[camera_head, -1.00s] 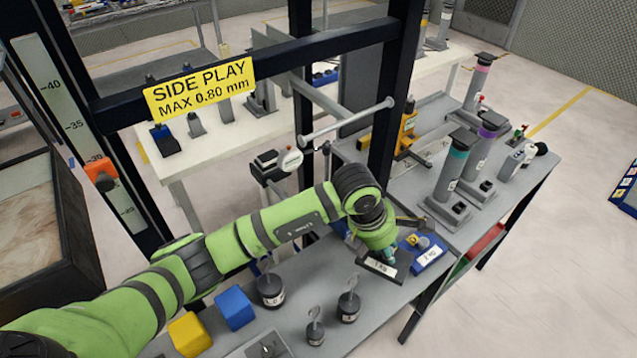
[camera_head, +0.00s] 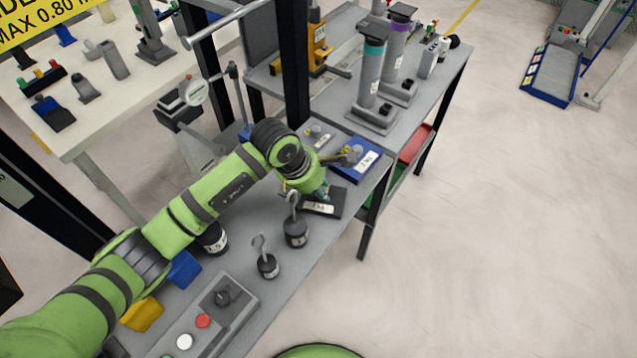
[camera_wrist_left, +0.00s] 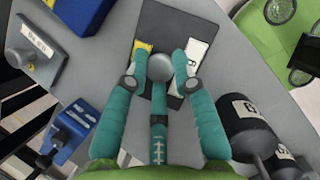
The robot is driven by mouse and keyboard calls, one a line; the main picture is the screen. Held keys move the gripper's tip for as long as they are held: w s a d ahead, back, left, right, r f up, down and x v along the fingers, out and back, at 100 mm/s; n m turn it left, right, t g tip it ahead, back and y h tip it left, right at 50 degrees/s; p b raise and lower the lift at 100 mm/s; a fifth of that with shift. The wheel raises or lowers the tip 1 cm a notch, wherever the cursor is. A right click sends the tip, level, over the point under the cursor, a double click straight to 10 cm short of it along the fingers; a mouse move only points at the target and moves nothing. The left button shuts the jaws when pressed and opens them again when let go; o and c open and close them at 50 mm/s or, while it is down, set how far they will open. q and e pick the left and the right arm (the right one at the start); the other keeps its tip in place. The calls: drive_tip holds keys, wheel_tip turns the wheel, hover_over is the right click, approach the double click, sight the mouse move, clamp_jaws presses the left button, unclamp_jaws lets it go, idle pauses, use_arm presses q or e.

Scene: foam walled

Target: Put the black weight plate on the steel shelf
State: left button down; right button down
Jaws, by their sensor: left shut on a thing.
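The black weight plate (camera_head: 340,205), with a white label, is at the right edge of the grey bench top (camera_head: 300,268). My left gripper (camera_head: 322,192) is over it, fingers pointing down. In the left wrist view the dark plate (camera_wrist_left: 165,18) lies beyond the teal fingers (camera_wrist_left: 160,66), which are shut on its round grey knob (camera_wrist_left: 158,59). I cannot tell whether the plate touches the bench. No shelf is clearly identifiable as the steel shelf; a lower level under the bench holds a red bin (camera_head: 416,144). My right gripper is out of view.
A blue weight plate (camera_head: 357,160) lies just behind the black one. Black hooked weights (camera_head: 296,232) stand in front of it. A dark upright post (camera_head: 294,65) rises behind my wrist. Teal and purple topped columns stand farther back.

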use_arm(q)
drive_tip(key=shift+w+d+r, duration=0.1)
drive_tip(key=shift+w+r, duration=0.05)
drive_tip(key=shift+r, duration=0.05)
drive_tip(key=c, duration=1.3)
unclamp_jaws()
drive_tip(key=shift+f, duration=0.25)
drive_tip(key=shift+o, duration=1.4)
drive_tip(key=shift+r+p, duration=0.45)
drive_tip(key=shift+r, duration=0.1)
drive_tip(key=p+v, duration=0.8)
drive_tip(key=v, duration=0.3)
drive_tip(key=shift+s, duration=0.25)
